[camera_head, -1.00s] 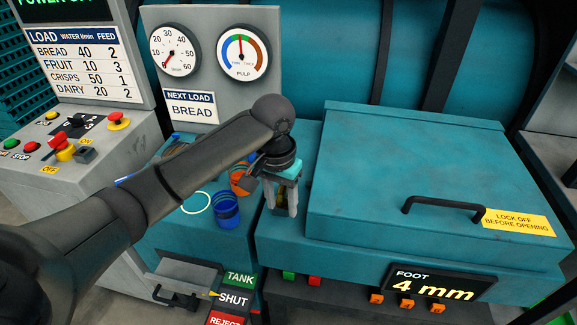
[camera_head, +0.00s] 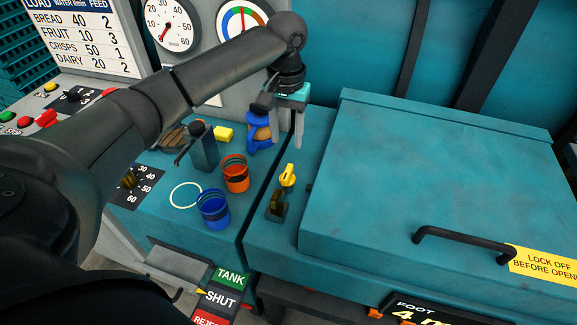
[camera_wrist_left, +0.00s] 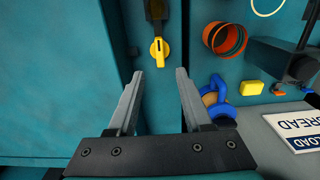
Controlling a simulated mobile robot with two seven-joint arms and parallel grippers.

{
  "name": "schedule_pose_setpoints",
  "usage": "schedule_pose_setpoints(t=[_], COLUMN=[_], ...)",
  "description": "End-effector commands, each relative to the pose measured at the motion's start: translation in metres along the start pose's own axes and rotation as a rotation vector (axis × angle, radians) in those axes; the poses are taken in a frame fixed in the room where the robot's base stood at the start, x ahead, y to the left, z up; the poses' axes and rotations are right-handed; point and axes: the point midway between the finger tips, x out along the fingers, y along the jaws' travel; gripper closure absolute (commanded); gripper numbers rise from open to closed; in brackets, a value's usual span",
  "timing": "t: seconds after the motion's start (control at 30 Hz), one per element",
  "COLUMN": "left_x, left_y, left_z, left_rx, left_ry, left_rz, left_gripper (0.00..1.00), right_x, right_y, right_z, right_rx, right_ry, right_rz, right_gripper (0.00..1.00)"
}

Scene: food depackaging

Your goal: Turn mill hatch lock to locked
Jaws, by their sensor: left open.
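The mill hatch lock has a yellow knob (camera_head: 287,176) on a dark base (camera_head: 276,207), on the teal ledge left of the closed mill hatch (camera_head: 420,180). The knob's narrow handle stands roughly upright in the head view. My left gripper (camera_head: 292,136) is above and behind the lock, open and empty. In the left wrist view, the yellow knob (camera_wrist_left: 160,52) lies just ahead of the gap between the open fingertips (camera_wrist_left: 160,75), apart from both. My right gripper is not in view.
The hatch has a black handle (camera_head: 465,245) and a yellow label (camera_head: 545,265). Left of the lock stand an orange cup (camera_head: 235,174), a blue cup (camera_head: 213,209), a blue ring-shaped item (camera_head: 259,132) and a dark post (camera_head: 204,150). The gauge panel rises behind.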

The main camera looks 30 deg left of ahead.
Motion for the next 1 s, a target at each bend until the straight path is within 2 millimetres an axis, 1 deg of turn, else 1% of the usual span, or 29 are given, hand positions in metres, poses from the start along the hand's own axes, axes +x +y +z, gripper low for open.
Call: schedule_pose_setpoints(t=[0.03, 0.2, 0.3, 0.43, 0.5, 0.63, 0.93, 1.0], left_x=[0.015, 0.052, 0.071, 0.091, 0.098, 0.105, 0.107, 0.107], left_y=[-0.001, 0.0, 0.0, 0.0, 0.0, 0.0, 0.0, 0.0], left_z=[0.001, 0.001, 0.001, 0.0, 0.0, 0.0, 0.0, 0.0], left_rx=[-0.001, -0.001, -0.001, 0.0, 0.0, 0.001, 0.001, 0.001], left_ry=[-0.004, -0.003, -0.002, 0.0, 0.0, 0.001, 0.001, 0.001], left_rz=[-0.002, -0.001, -0.002, -0.001, -0.001, 0.0, 0.0, 0.0], left_gripper=[0.5, 0.5, 0.5, 0.5, 0.5, 0.5, 0.5, 0.58], right_x=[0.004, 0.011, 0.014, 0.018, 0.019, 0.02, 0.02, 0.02], right_y=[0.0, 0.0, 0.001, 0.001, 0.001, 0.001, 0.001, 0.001], right_z=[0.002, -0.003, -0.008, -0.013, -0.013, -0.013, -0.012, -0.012], right_rx=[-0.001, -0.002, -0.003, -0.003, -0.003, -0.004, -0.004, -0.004], right_ry=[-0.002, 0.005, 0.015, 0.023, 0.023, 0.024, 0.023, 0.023], right_rz=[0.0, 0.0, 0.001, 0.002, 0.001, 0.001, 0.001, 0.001], right_gripper=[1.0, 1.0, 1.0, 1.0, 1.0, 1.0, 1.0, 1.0])
